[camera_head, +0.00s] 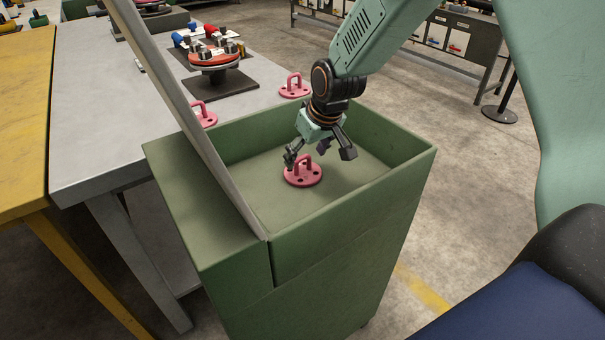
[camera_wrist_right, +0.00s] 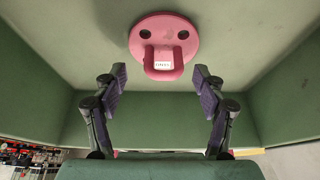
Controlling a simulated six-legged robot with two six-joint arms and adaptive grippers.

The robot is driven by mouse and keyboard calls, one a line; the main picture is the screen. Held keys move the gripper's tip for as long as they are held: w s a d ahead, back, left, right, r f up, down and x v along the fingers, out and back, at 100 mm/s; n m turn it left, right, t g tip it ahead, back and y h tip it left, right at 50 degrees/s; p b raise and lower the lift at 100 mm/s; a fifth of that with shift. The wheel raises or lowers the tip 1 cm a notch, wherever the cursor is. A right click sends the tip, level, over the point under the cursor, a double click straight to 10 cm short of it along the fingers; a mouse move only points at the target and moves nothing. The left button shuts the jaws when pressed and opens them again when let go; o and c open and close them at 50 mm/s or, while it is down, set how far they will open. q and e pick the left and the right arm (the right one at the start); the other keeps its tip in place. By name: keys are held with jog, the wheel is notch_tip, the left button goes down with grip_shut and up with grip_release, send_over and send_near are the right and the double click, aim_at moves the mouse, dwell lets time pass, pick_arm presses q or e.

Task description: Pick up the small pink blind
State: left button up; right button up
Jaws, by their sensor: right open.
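A small pink blind (camera_head: 303,177), a round plate with holes and a raised loop handle, lies on the floor of an open green bin (camera_head: 410,165). It also shows in the right wrist view (camera_wrist_right: 164,35), with a white label on its handle. My right gripper (camera_head: 321,158) is open and empty inside the bin, just above the blind. In the right wrist view its two fingers (camera_wrist_right: 160,85) stand apart, with the blind's handle between and beyond them. I see no contact. My left gripper is not in view.
Two more pink blinds, one at the table edge (camera_head: 204,116) and one farther back (camera_head: 294,88), are on the grey table (camera_head: 110,100). A raised grey lid panel (camera_head: 190,120) slants along the bin's left. Bin walls surround the gripper.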

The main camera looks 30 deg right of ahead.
aim_at(303, 165)
jog(key=shift+w+a+f+b, duration=0.15)
jog(key=shift+a+f+b, duration=0.1)
jog(key=shift+f, duration=0.35)
jog(key=shift+w+a+f+b, duration=0.15)
jog(key=shift+f+b, duration=0.05)
jog(key=shift+f, duration=0.4)
jog(key=shift+w+d+f, duration=0.15)
jog(key=c, duration=1.2)
jog(key=shift+r, duration=0.2)
jog(key=shift+c, duration=0.7)
